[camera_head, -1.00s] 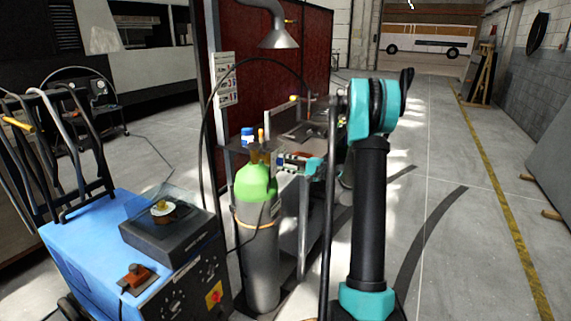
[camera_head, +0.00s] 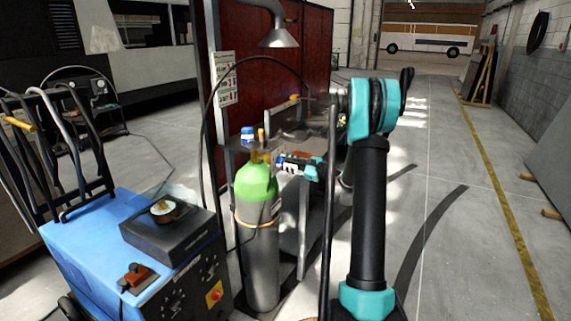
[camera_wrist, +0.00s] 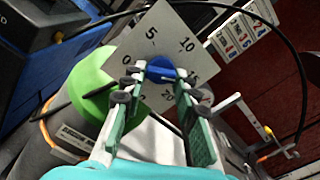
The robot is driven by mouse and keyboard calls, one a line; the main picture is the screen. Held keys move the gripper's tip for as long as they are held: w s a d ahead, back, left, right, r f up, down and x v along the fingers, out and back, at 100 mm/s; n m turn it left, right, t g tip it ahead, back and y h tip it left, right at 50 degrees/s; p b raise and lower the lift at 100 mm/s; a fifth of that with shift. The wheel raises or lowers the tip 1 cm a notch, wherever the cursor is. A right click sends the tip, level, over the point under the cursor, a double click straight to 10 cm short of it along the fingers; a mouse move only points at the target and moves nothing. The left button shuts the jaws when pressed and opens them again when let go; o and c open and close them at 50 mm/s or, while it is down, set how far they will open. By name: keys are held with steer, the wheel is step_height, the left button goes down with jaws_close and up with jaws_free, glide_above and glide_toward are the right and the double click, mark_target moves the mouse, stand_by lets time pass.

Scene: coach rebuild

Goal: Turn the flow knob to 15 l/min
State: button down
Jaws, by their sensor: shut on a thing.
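The blue flow knob (camera_wrist: 160,67) sits at the middle of a white square dial plate (camera_wrist: 166,20) in the wrist view. The numbers 0, 5 and 10 read clearly; the marks at the right and bottom are partly covered by my fingers. My gripper (camera_wrist: 159,72) is shut on the knob, with one finger on each side of it. I cannot tell which number the knob points to. In the head view my gripper (camera_head: 290,163) is beside the top of the green-shouldered gas cylinder (camera_head: 256,182); the knob and dial cannot be made out there.
A blue welding machine (camera_head: 90,240) with a black box on top stands left of the cylinder. A black hose (camera_head: 207,95) arches over the cylinder. A workbench and red curtain (camera_head: 295,60) stand behind. The floor to the right is open.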

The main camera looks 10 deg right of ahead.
steer(key=shift+f+m, duration=0.1)
steer(key=shift+m, duration=0.2)
stand_by(0.4)
steer(key=c, duration=1.2)
jaws_free()
steer(key=shift+o, duration=0.2)
steer(key=shift+d, duration=0.1)
steer(key=v, duration=1.2)
